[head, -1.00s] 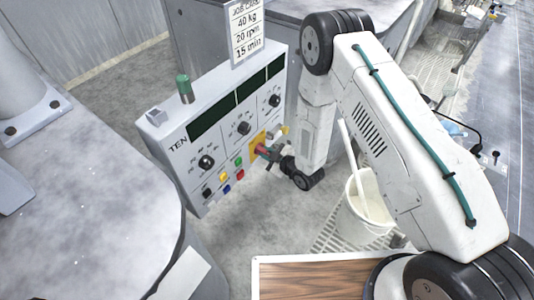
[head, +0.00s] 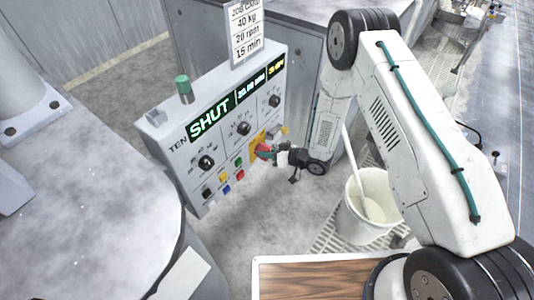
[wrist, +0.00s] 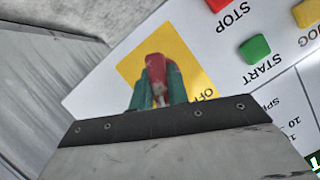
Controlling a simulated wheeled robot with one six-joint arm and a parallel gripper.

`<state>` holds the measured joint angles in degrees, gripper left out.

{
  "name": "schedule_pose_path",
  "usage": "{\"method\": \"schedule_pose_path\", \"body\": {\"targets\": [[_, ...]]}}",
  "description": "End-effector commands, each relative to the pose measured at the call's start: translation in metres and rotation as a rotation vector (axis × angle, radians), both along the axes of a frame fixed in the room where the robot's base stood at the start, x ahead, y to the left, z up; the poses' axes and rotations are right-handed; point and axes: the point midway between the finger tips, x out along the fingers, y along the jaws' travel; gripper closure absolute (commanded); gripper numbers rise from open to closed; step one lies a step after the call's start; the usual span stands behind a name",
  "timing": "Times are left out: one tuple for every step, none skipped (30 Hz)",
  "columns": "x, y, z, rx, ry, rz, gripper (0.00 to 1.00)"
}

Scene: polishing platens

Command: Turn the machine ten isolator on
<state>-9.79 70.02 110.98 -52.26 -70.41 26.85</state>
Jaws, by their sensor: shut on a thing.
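The machine ten control box (head: 222,190) is a white panel marked TEN. Its isolator is a red handle (head: 263,148) on a yellow plate (head: 255,157) at the panel's lower right. My gripper (head: 271,153) is at the handle, shut on it. In the wrist view the red handle (wrist: 157,66) stands between my green fingertips (wrist: 158,88), in front of the yellow plate (wrist: 190,60); the word OFF shows at the plate's edge. The panel's displays (head: 211,121) are lit; the largest reads SHUT in green.
Black knobs (head: 206,162) and several coloured buttons (head: 225,175) sit left of the isolator; the red STOP and green START (wrist: 255,49) show close by in the wrist view. A green-capped post (head: 184,88) tops the box. A white bucket (head: 365,222) stands right of my gripper.

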Motion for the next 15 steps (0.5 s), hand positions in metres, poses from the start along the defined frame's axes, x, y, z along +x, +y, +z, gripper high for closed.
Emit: {"method": "schedule_pose_path", "body": {"targets": [[0.0012, -0.0004, 0.0002, 0.024, 0.027, -0.001, 1.0], [0.0013, -0.0003, 0.0002, 0.039, 0.045, 0.0, 1.0], [0.0016, -0.0005, 0.0002, 0.058, 0.07, -0.001, 1.0], [0.0016, -0.0006, 0.0003, 0.072, 0.088, -0.001, 1.0], [0.0015, -0.0007, 0.0003, 0.085, 0.106, -0.001, 1.0], [0.0016, -0.0007, 0.0003, 0.102, 0.127, -0.002, 1.0], [0.0017, -0.0007, 0.0004, 0.114, 0.142, -0.001, 1.0], [0.0016, -0.0007, 0.0004, 0.125, 0.156, -0.001, 1.0], [0.0018, -0.0005, 0.0004, 0.14, 0.173, -0.001, 1.0], [0.0019, -0.0006, 0.0004, 0.149, 0.185, -0.002, 1.0], [0.0019, -0.0005, 0.0002, 0.156, 0.196, -0.002, 1.0], [0.0017, -0.0005, 0.0001, 0.168, 0.211, -0.002, 1.0], [0.0016, -0.0004, 0.0001, 0.174, 0.22, -0.001, 1.0], [0.0016, -0.0004, 0.0001, 0.182, 0.229, -0.001, 1.0], [0.0016, -0.0004, 0.0001, 0.19, 0.239, -0.001, 1.0]]}}
